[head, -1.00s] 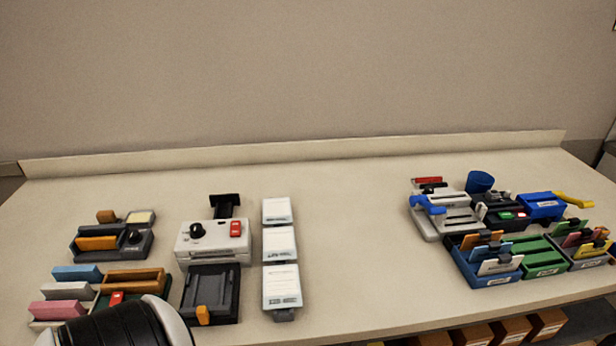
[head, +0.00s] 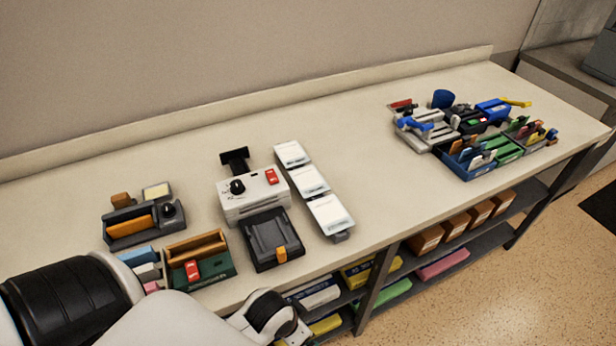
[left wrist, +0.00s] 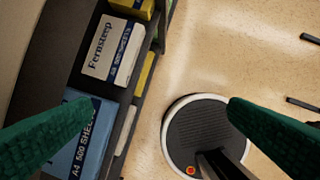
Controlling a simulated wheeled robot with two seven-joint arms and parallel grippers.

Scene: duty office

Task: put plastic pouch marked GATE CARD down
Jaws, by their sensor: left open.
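I cannot make out a plastic pouch marked GATE CARD in either current view. My left gripper (left wrist: 160,106) shows two green fingers spread wide apart in the left wrist view, with nothing between them. It is in front of the shelves under the counter, over the floor. In the head view my left arm comes in at the lower left, and the fingertips do not show. Three white flat items (head: 308,180) lie in a slanting row on the counter (head: 370,165); their print is too small to read. My right gripper is not in view.
A white device with a black knob (head: 252,195), a black tray (head: 270,240) and a green box (head: 212,272) stand left of the white items. Coloured holders (head: 468,165) crowd the right end. The middle counter is clear. Paper packs (left wrist: 112,48) fill the lower shelves.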

